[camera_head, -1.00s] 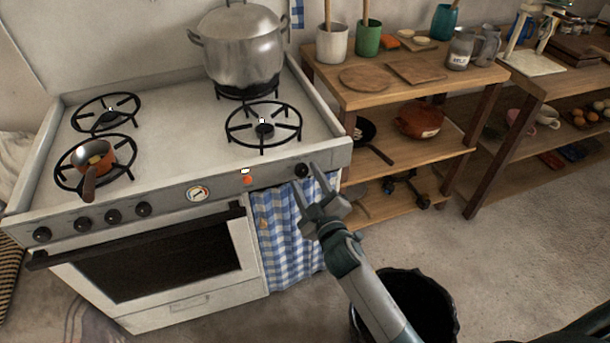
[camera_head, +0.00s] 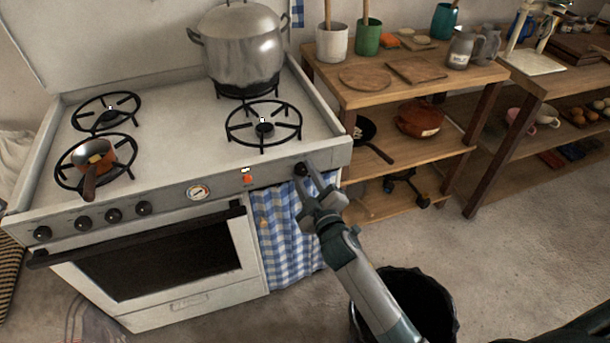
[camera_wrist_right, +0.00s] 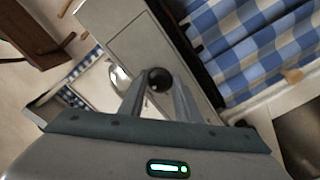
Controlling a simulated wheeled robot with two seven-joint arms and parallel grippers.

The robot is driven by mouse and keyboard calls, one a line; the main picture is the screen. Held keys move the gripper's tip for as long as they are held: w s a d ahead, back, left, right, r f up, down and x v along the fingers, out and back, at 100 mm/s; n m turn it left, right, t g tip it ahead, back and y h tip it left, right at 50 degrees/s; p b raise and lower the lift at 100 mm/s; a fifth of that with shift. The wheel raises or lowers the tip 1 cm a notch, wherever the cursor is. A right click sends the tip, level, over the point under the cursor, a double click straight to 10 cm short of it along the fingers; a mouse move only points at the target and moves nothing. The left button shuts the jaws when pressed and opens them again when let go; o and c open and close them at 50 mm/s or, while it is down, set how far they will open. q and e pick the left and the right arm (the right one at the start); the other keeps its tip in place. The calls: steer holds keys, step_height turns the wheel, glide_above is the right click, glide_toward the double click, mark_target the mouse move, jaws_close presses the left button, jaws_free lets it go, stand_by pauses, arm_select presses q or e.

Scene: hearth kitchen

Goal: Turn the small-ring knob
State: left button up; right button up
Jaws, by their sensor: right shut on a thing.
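A black round knob (camera_head: 301,169) sits at the right end of the stove's front panel. My right gripper (camera_head: 307,172) reaches it from below right, with its fingers on either side. In the right wrist view the dark knob (camera_wrist_right: 159,80) lies between the tips of the two fingers (camera_wrist_right: 159,88), and the gripper is shut on it. Several more black knobs (camera_head: 84,222) line the left of the panel. The small ring burner (camera_head: 109,112) at the back left is empty. The front right burner (camera_head: 264,126) is also empty. My left gripper is not in view.
A large steel pot (camera_head: 243,50) stands on the back right burner. A small copper pan (camera_head: 94,156) is on the front left burner, its handle over the front edge. A wooden shelf (camera_head: 440,87) stands right of the stove. A black bin (camera_head: 420,305) is below my right arm.

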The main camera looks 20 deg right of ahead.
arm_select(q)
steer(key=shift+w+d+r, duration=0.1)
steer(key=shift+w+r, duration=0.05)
arm_select(e)
steer(key=shift+n+p, duration=0.35)
steer(key=shift+n, duration=1.05)
steer(key=shift+n+p, duration=0.55)
steer(key=shift+n, duration=0.35)
steer(key=n+p, duration=0.1)
steer(key=n, duration=0.4)
steer(key=n+p, duration=0.1)
steer(key=n, duration=0.2)
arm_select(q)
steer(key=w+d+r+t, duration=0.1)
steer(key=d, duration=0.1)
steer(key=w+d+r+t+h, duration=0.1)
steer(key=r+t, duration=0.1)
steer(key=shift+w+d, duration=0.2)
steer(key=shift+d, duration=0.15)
arm_select(e)
steer(key=shift+n, duration=0.4)
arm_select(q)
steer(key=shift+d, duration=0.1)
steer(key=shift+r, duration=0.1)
